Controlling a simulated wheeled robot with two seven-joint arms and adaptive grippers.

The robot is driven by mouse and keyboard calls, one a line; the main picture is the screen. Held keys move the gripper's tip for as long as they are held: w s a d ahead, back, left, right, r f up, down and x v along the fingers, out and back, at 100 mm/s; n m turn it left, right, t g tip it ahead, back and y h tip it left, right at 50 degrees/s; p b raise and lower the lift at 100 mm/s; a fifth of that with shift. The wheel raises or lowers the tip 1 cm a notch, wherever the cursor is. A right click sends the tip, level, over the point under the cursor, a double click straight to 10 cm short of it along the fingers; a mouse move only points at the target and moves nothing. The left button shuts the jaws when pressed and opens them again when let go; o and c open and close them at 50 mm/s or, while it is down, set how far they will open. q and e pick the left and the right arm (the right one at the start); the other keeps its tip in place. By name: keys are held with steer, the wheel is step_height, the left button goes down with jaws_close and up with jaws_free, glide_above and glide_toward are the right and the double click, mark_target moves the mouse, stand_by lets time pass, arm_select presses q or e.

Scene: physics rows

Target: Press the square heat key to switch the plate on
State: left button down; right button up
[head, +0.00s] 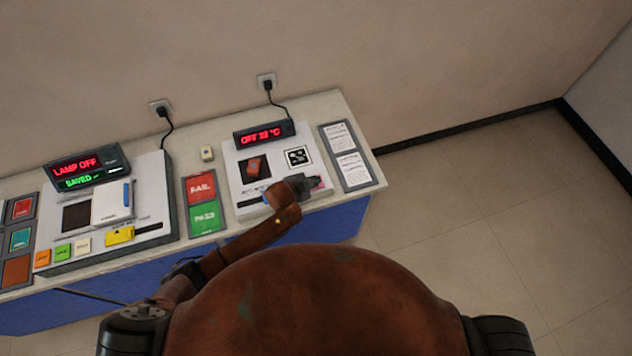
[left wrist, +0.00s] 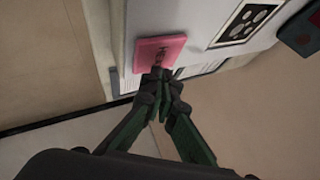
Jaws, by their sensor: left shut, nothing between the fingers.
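The square heat key is pink. It shows in the left wrist view (left wrist: 152,52) and as a small pink patch in the head view (head: 318,182), partly hidden by my gripper. My left gripper (head: 312,184) is shut and empty. Its fingertips (left wrist: 160,76) overlap the key's near edge in the left wrist view; I cannot tell whether they touch it. The white plate unit (head: 236,190) has a dark square plate (head: 243,176) with a small orange-red block (head: 253,166) on it. Its red display (head: 264,134) reads OFF and a temperature.
A black-and-white patterned square (head: 298,157) lies on the unit beyond the key. A framed card (head: 346,157) lies to the right. Red FAIL (head: 201,187) and green PASS (head: 205,218) pads lie left. A lamp unit (head: 150,170) stands farther left on the bench.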

arm_select(q)
steer(key=shift+f, duration=0.4)
steer(key=shift+f, duration=0.25)
stand_by(0.3)
steer(key=shift+r+p, duration=0.65)
steer(key=shift+r, duration=0.05)
step_height(320, 180, up, 6)
steer(key=p, duration=0.6)
